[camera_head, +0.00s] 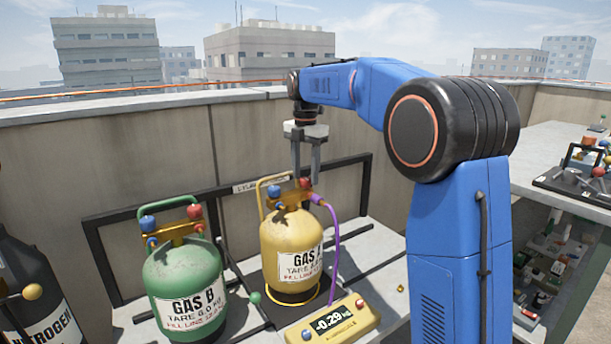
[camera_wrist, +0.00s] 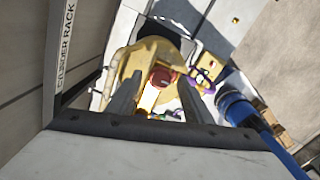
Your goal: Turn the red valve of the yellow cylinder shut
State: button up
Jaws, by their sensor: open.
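The yellow cylinder (camera_head: 290,250), labelled GAS A, stands upright in the middle of the head view. Its red valve (camera_head: 304,183) is on top, right of a blue valve (camera_head: 274,193). My gripper (camera_head: 305,178) points down from above, its fingertips at the height of the red valve. In the wrist view the red valve (camera_wrist: 163,77) lies between the open fingers of my gripper (camera_wrist: 160,82), with gaps on both sides. The yellow cylinder (camera_wrist: 152,50) is below it, partly hidden by the fingers.
A purple hose (camera_head: 336,240) runs from the yellow cylinder's valve block. A yellow scale display (camera_head: 337,322) reads -0.29 in front. The green GAS B cylinder (camera_head: 185,285) stands to the left, a dark nitrogen cylinder (camera_head: 35,290) beyond it. A black rack rail (camera_head: 100,255) runs behind.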

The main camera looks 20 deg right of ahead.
jog(key=shift+f, duration=0.5)
jog(key=c, duration=1.1)
jog(key=shift+o, duration=0.2)
